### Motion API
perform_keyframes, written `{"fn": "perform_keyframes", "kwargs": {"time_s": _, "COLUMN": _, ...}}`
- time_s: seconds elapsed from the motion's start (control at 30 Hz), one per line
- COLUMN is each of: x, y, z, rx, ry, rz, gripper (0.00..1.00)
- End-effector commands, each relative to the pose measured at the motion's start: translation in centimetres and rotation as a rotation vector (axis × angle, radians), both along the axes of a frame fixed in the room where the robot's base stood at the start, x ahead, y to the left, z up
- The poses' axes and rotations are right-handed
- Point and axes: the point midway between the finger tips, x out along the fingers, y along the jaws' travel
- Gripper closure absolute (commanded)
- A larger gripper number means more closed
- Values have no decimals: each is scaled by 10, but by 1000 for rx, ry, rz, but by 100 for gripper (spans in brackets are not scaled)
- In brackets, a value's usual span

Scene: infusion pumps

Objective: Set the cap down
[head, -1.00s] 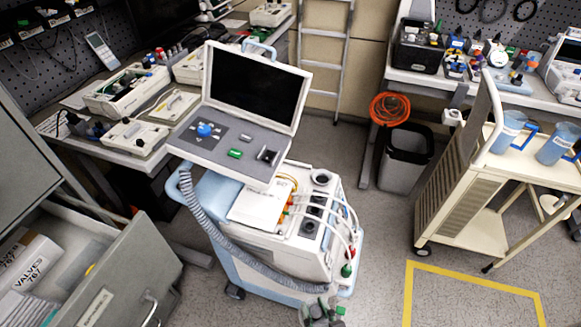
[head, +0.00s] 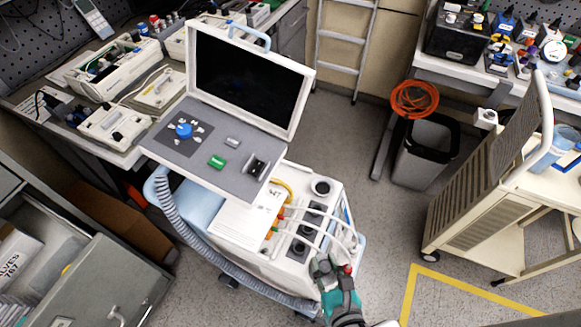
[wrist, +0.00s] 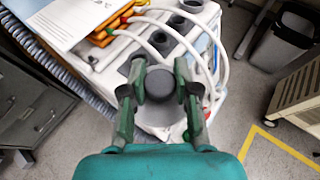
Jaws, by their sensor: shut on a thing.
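My gripper (wrist: 158,88) is shut on a dark grey round cap (wrist: 159,82), seen from above between the fingers in the wrist view. In the head view my gripper (head: 335,272) is at the bottom, by the near right end of the white pump cart (head: 262,238); the cap cannot be made out there. In the wrist view the cap appears just in front of the cart's top, where dark round fittings (wrist: 160,41) and white hoses (wrist: 200,62) sit. I cannot tell whether the cap touches anything.
The cart carries a tilted grey control panel (head: 205,145) with a black screen (head: 247,80). A corrugated hose (head: 195,235) runs along its left side. An open drawer (head: 90,285) is at lower left. A bin (head: 425,155) and a beige trolley (head: 490,200) stand right, with clear floor between.

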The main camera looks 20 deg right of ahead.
Motion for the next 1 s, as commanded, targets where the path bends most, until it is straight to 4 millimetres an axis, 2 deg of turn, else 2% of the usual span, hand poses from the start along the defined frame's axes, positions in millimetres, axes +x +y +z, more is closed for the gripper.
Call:
{"fn": "perform_keyframes", "kwargs": {"time_s": 0.23, "x": 24, "y": -5, "z": 2, "rx": 4, "ry": -10, "rz": -6, "gripper": 100}}
{"fn": "perform_keyframes", "kwargs": {"time_s": 0.47, "x": 56, "y": -9, "z": 2, "rx": 3, "ry": -10, "rz": -7, "gripper": 100}}
{"fn": "perform_keyframes", "kwargs": {"time_s": 1.0, "x": 159, "y": -22, "z": 3, "rx": 2, "ry": -10, "rz": -2, "gripper": 100}}
